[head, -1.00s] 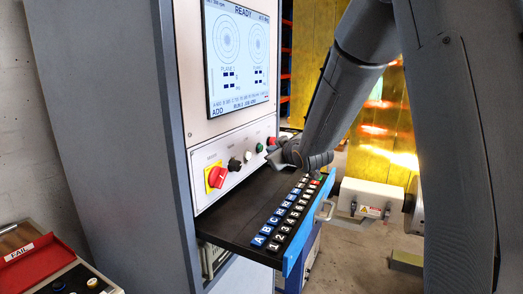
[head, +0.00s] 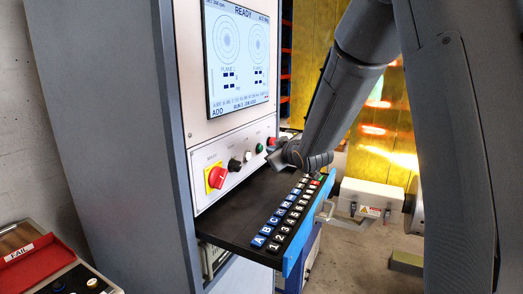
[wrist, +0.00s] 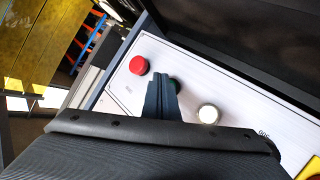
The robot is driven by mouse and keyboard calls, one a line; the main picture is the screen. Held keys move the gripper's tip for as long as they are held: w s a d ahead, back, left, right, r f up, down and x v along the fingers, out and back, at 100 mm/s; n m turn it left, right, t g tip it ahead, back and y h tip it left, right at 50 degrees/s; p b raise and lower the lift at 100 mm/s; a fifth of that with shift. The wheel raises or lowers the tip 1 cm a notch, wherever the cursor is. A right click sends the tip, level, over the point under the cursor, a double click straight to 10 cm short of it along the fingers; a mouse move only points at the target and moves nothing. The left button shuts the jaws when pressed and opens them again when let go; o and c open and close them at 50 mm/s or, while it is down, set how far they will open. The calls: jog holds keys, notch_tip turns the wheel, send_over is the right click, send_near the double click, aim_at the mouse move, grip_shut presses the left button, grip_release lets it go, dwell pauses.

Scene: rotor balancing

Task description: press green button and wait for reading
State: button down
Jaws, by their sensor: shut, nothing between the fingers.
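The green button (head: 260,147) sits on the white control panel of the grey cabinet, between a white button and a red one. In the wrist view the green button (wrist: 175,85) is mostly hidden behind my gripper (wrist: 161,80), with only a green edge showing. My gripper (head: 272,158) is shut and empty. Its tips are close in front of the panel by the green button; I cannot tell whether they touch it. The screen (head: 237,55) shows READY at the top, two round plots marked as planes, and small text too fine to read.
The red button (wrist: 139,65) and white button (wrist: 208,114) flank the tips. A red-and-yellow rotary switch (head: 216,177) and black knob (head: 234,164) sit left along the panel. A black keyboard shelf (head: 235,228) juts out below my gripper. A red tray (head: 38,262) lies lower left.

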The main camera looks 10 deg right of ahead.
jog(key=shift+w+a, duration=0.1)
dwell(0.7)
jog(key=shift+w+a, duration=0.15)
jog(key=shift+a, duration=0.1)
